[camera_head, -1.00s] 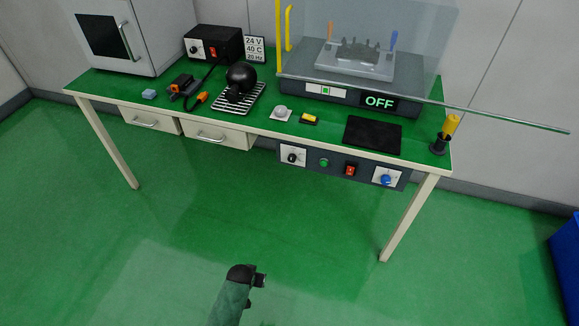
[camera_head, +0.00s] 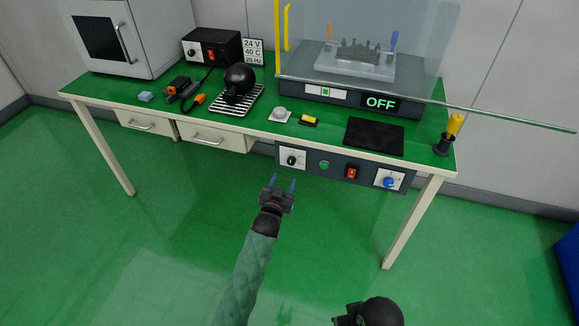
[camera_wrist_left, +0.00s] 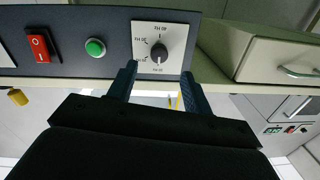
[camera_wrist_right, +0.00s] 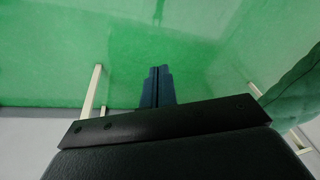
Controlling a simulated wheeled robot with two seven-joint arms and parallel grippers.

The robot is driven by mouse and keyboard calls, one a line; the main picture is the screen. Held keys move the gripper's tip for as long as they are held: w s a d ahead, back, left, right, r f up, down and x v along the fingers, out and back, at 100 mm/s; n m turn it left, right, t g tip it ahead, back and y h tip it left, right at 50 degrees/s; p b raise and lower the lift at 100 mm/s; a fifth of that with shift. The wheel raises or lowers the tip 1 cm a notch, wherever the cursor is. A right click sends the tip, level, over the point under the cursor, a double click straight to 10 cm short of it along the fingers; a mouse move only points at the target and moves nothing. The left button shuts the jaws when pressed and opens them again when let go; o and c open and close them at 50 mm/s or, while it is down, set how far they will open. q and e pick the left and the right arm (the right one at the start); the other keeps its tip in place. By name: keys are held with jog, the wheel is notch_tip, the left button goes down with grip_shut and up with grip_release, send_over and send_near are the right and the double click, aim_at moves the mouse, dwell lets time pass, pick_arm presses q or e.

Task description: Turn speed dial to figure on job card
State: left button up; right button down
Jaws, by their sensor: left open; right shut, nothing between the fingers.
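The speed dial is a black knob (camera_head: 291,160) on a white plate at the left of the bench's front panel. In the left wrist view the knob (camera_wrist_left: 158,52) shows upside down, with Hz marks around it too small to read surely. The job card (camera_head: 254,50) stands at the back of the bench and reads 24 V, 40 C, 20 Hz. My left gripper (camera_head: 283,181) is open below and in front of the dial, its blue fingers apart and not around the knob. My right gripper (camera_wrist_right: 158,72) is shut and empty above the floor, away from the bench.
The same panel (camera_head: 336,168) carries a green button (camera_head: 324,165), a red switch (camera_head: 351,172) and a blue knob (camera_head: 389,182). Drawers (camera_head: 211,138) lie to the left. A clear screen (camera_head: 370,40) overhangs the bench. The floor before the bench is clear.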

aim_at(290, 163)
pick_arm(q)
jog(key=x, duration=0.2)
jog(key=p+x, duration=0.1)
jog(key=x, duration=0.3)
jog(key=shift+d+r, duration=0.1)
jog(key=shift+r, duration=0.25)
jog(key=shift+x, duration=0.85)
pick_arm(e)
jog(key=shift+s+d+r+g, duration=0.4)
jog(key=shift+s+d+r, duration=0.3)
jog(key=shift+d+r, duration=0.25)
pick_arm(q)
jog(key=shift+f, duration=0.1)
jog(key=c, duration=1)
jog(key=shift+o, duration=0.2)
pick_arm(e)
jog(key=shift+h, duration=0.3)
